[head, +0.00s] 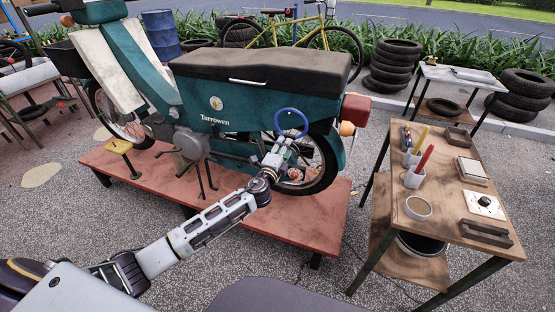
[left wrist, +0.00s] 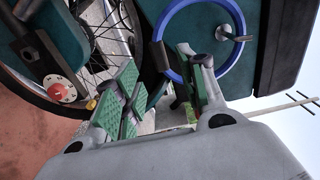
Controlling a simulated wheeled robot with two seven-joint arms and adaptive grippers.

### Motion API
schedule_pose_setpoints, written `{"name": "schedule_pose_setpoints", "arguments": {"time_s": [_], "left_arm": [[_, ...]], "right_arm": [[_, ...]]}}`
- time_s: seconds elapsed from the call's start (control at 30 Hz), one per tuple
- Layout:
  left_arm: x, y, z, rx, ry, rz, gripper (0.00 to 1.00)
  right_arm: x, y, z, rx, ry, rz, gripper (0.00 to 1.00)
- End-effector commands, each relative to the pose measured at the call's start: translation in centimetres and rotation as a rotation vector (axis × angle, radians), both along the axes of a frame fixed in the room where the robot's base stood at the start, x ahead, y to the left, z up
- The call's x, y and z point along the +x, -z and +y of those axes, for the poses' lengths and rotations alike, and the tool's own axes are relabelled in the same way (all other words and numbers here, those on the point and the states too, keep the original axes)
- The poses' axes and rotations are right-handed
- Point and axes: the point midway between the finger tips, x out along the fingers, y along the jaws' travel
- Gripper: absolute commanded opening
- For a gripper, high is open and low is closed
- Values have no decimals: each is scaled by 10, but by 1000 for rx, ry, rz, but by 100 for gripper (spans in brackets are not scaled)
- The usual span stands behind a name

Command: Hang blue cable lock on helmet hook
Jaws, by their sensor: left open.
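The blue cable lock (head: 291,136) is a blue ring at the rear side of the teal scooter (head: 222,117), below the seat end. In the left wrist view the blue ring (left wrist: 172,68) has a dark lock body (left wrist: 158,56) on it. The metal helmet hook (left wrist: 227,36) lies within the ring's outline, its tip crossing over the band, so the ring appears looped on it. My left gripper (head: 281,153) is just below the ring. In the left wrist view its green-padded fingers (left wrist: 158,92) are apart, with nothing clearly held between them. My right gripper is out of view.
The scooter stands on a low red platform (head: 255,215). Its rear wheel (head: 318,170) is close to my left gripper. A wooden side table (head: 450,222) with cups, a tape roll (head: 418,208) and small items stands at the right. Open pavement lies in front.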

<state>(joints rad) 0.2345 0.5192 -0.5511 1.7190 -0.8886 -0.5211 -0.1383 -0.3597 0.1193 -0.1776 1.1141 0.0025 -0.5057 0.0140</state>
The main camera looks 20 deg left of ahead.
Motion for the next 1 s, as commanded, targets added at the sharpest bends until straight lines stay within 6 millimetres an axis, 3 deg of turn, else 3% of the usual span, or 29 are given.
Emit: {"name": "schedule_pose_setpoints", "arguments": {"time_s": [0.6,1.0], "left_arm": [[-53,1,2,0,-1,0,41],[-61,0,3,0,-1,0,41]], "right_arm": [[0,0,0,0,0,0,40],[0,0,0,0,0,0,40]]}}
